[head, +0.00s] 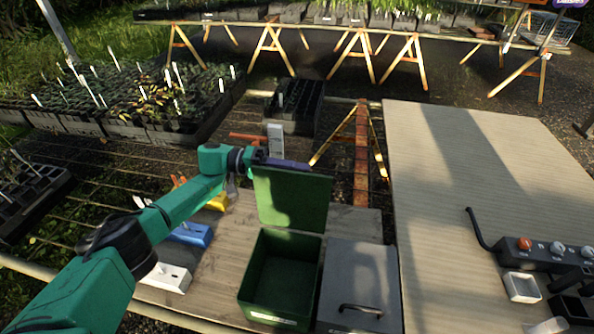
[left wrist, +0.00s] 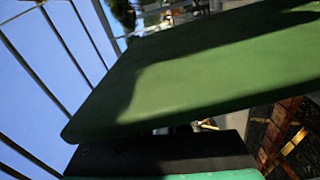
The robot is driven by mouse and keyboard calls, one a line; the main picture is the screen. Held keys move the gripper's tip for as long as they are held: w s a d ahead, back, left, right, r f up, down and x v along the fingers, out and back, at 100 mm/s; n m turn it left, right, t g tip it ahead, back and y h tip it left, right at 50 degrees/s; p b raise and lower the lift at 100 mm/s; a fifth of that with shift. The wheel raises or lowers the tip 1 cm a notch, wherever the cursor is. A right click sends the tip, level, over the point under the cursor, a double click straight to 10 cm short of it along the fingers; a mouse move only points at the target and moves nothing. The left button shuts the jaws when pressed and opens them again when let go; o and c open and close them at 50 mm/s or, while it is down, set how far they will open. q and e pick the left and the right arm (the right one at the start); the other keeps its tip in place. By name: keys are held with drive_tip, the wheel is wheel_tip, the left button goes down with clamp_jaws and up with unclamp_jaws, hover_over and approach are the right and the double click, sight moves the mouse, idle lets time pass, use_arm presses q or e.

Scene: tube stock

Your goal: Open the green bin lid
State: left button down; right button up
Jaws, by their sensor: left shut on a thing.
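The green bin (head: 281,275) stands on the wooden table with its inside showing and looks empty. Its green lid (head: 292,200) stands up, roughly upright, at the bin's far edge. My left gripper (head: 282,164) is at the lid's top edge, shut on it. In the left wrist view the lid (left wrist: 190,75) fills much of the picture as a flat green panel close to the camera. The exact contact of the fingers is hard to see. My right gripper is not in view.
A grey bin (head: 358,270) with a black handle and its lid down stands right beside the green one. Blue (head: 192,235), yellow (head: 218,201) and white (head: 167,277) holders sit to the left. A pale tabletop (head: 470,180) with a control box (head: 545,253) lies at the right.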

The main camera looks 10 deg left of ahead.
use_arm(q)
drive_tip(key=shift+f, duration=0.1)
drive_tip(key=c, duration=0.9)
unclamp_jaws()
drive_tip(key=shift+a, duration=0.15)
drive_tip(key=a+b, duration=0.3)
drive_tip(key=a, duration=0.1)
drive_tip(key=a+b, duration=0.3)
drive_tip(key=a, duration=0.2)
drive_tip(key=w+a+b, duration=0.1)
drive_tip(key=a+b, duration=0.2)
drive_tip(key=a, duration=0.2)
drive_tip(key=shift+a+b, duration=0.15)
drive_tip(key=shift+b, duration=0.25)
